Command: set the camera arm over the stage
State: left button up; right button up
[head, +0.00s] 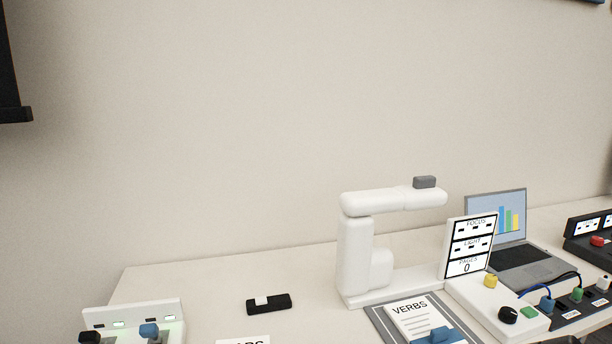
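The white camera arm (395,199) stands on its base on the table. Its upper link reaches to the right, roughly level, with a small grey block (424,182) on top near its end. The grey-bordered stage (383,327) lies in front of it, bearing a sheet marked VERBS (413,318) and a blue piece (438,336). The arm's end appears above and behind the stage's right part; I cannot tell whether it is directly over it. Neither of my grippers is in the head view.
A panel reading FOCUS, LIGHT and PAGES 0 (470,247) stands right of the stage, behind a white box with a yellow button (491,281) and black knob (508,314). A laptop (527,262) is behind. A black device (269,303) lies left, with bare table around it.

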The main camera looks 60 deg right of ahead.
aim_at(423, 194)
jog(key=u, duration=0.75)
jog(key=k, duration=0.95)
jog(key=z, duration=1.2)
